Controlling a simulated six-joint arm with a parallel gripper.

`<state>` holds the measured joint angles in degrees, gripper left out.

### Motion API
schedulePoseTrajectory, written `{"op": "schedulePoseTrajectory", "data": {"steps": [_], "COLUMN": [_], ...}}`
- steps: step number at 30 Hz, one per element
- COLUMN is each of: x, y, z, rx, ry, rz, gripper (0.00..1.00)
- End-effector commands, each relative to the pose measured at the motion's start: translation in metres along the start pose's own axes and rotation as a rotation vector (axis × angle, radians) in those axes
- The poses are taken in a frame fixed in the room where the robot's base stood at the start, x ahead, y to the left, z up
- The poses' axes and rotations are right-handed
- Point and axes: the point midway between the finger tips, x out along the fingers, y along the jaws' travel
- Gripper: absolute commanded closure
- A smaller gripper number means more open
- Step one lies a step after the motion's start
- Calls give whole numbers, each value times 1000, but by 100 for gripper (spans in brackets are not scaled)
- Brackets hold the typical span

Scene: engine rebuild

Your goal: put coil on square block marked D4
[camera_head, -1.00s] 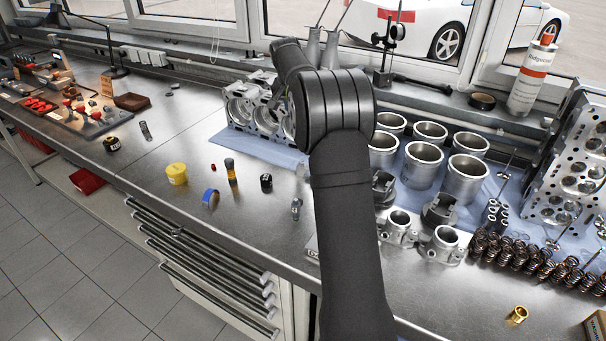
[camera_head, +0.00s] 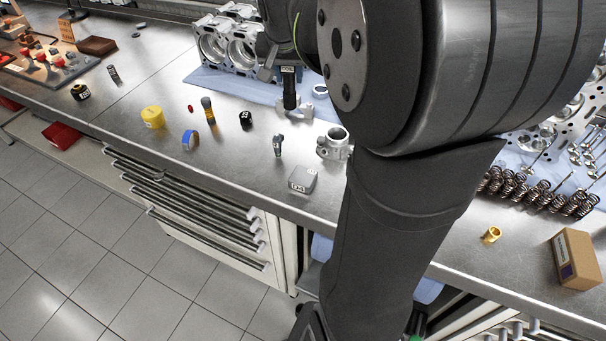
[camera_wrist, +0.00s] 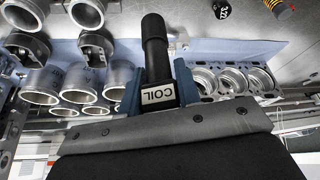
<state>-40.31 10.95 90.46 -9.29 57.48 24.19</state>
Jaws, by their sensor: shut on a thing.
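The coil is a black stick with a white label reading COIL (camera_wrist: 158,68). It is clamped between the two blue fingers of my gripper (camera_wrist: 160,92) in the wrist view. In the head view the coil (camera_head: 290,92) hangs roughly upright below my gripper (camera_head: 286,68), above the bench and behind the block. The square block marked D4 (camera_head: 303,180) is grey and lies near the bench's front edge, its top bare. The coil is apart from the block, farther back. My arm hides much of the right side of the bench.
A small metal fitting (camera_head: 278,146) stands left of the block, and a metal throttle-like part (camera_head: 333,144) stands behind it to the right. A black cap (camera_head: 245,119), a yellow cup (camera_head: 153,117) and a blue ring (camera_head: 190,140) lie to the left. Engine blocks (camera_head: 228,40) stand at the back.

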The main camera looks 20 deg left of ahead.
Motion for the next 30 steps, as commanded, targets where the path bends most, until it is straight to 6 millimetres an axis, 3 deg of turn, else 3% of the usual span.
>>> {"op": "schedulePoseTrajectory", "data": {"steps": [6,12,17,30], "x": [-14,-17,-15,37], "y": [23,37,42,43], "z": [65,108,126,151], "rx": [-23,-38,-44,-45], "ry": [3,4,3,0], "rz": [-11,-18,-20,-20], "gripper": [95,95,95,95]}}
